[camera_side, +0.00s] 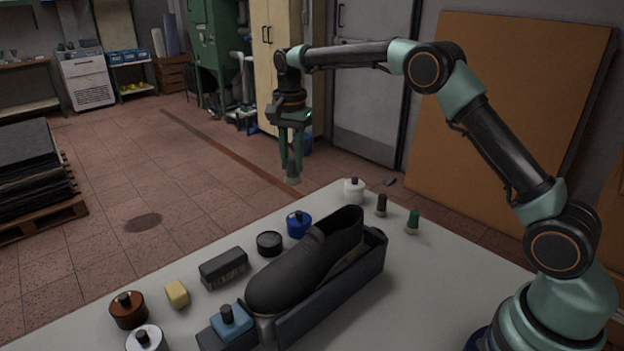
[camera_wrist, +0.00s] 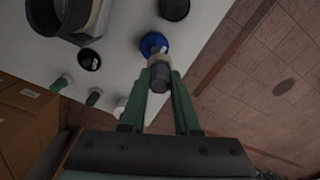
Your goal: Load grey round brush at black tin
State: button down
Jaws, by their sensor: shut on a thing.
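My gripper (camera_side: 291,150) is shut on the grey round brush (camera_side: 293,174) and holds it high, head down, beyond the table's far edge in the side view. In the wrist view the brush (camera_wrist: 160,77) sits between the green fingertips (camera_wrist: 161,88), over the near part of the blue tin in the picture. The black tin (camera_side: 270,242) stands on the table left of the shoe, next to the blue tin (camera_side: 299,223). It also shows at the top of the wrist view (camera_wrist: 174,8). The brush is well apart from the black tin.
A black shoe (camera_side: 310,262) lies in a dark holder. A dark brush (camera_side: 223,267), a yellow block (camera_side: 177,294) and a brown tin (camera_side: 128,309) stand left. A dark disc (camera_wrist: 89,59) lies near the shoe.

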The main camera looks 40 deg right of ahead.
jog(key=shift+s+a+f, duration=0.2)
jog(key=shift+a+f, duration=1.25)
jog(key=shift+f, duration=0.3)
jog(key=shift+s+a+f, duration=0.2)
jog(key=shift+a+f, duration=1.2)
jog(key=shift+f, duration=0.35)
jog(key=shift+s+a+f, duration=0.2)
jog(key=shift+a+f, duration=1.25)
jog(key=shift+f, duration=0.3)
jog(key=shift+f, duration=0.6)
jog(key=shift+r, duration=0.1)
notch_tip(320, 180, up, 7)
